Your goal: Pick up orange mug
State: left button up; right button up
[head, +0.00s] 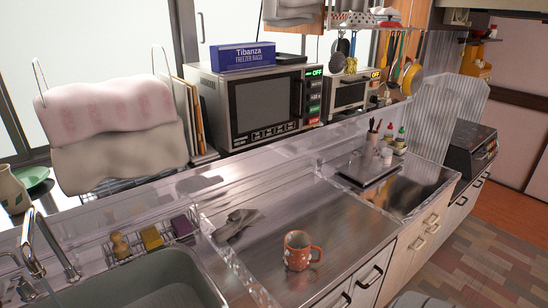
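The orange mug (297,251) stands upright on the steel counter, right of the sink and near the counter's front edge. It has pale spots, and its handle points to the right. Nothing touches it. Neither of my grippers shows in the head view.
The sink (150,285) with a faucet (45,245) is at the lower left. A crumpled grey cloth (238,224) lies behind the mug to the left. A microwave (258,105) stands on the back shelf. A tray (368,172) with bottles stands at the right. The counter around the mug is clear.

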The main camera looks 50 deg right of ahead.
aim_at(297, 256)
jog(key=z, duration=1.7)
